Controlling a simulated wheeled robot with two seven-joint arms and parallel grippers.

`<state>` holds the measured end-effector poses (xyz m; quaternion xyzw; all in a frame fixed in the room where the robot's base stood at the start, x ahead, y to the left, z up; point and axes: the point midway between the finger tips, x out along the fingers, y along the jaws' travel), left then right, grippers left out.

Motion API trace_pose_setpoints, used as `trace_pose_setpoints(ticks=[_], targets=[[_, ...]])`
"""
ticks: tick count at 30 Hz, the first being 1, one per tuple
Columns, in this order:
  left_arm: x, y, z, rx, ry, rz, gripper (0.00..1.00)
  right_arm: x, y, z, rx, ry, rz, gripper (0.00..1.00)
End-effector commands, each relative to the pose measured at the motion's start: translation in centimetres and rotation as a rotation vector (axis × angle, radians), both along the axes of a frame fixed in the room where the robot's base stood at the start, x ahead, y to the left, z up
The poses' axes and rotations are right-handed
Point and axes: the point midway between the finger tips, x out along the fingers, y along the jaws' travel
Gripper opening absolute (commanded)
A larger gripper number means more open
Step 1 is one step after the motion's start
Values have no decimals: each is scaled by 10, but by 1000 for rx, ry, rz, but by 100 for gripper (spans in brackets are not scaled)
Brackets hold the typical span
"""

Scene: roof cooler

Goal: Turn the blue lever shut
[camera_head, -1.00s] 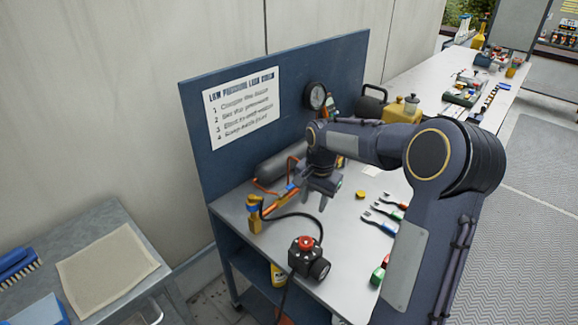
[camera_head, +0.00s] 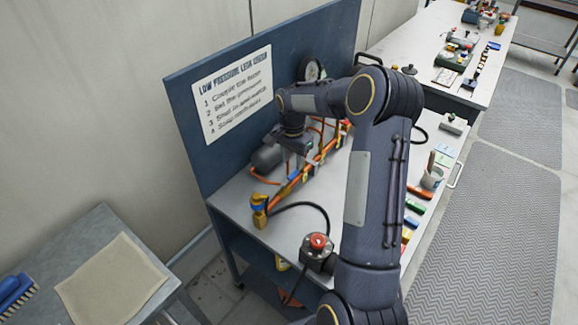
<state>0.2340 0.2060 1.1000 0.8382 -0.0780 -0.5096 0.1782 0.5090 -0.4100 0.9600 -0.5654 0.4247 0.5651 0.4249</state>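An orange pipe assembly (camera_head: 328,148) runs along the bench in front of the blue back panel. A brass-yellow fitting (camera_head: 259,211) with a blue top stands at its near left end. A small blue part (camera_head: 293,174), possibly the blue lever, shows on the pipe just under my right gripper. My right gripper (camera_head: 297,168) points down over the pipe, its fingers seemingly apart; whether they touch the blue part I cannot tell. My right arm hides part of the bench. My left gripper is out of view.
A black box with a red knob (camera_head: 318,241) sits at the bench's front left. A grey cylinder (camera_head: 267,158) lies behind the pipe and a gauge (camera_head: 312,70) is on the panel. Several hand tools (camera_head: 413,206) lie right of my arm. A side table (camera_head: 88,232) stands at left.

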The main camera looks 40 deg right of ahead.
Motion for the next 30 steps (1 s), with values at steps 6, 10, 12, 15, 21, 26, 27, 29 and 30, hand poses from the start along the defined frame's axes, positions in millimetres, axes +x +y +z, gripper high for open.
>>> trace_pose_setpoints(ticks=[6, 10, 12, 15, 21, 26, 27, 29, 30], targets=[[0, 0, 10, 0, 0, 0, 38, -1, 0, -35, 2, 5, 0, 38], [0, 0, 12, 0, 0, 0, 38, -1, 0, -48, 0, 2, -1, 38], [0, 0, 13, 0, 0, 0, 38, 0, 0, -51, 0, 1, 0, 38], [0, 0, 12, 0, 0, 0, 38, 0, 0, -53, 0, 1, 0, 38], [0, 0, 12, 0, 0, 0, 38, 0, 0, -54, 0, 0, 0, 36], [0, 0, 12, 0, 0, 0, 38, 0, 0, -53, 0, 0, 0, 15], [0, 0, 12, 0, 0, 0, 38, 0, 0, -53, 0, 0, 0, 9], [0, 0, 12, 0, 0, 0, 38, 0, 0, -53, 0, 0, 0, 2], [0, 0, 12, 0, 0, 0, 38, 0, 0, -53, 0, 0, 0, 0]])
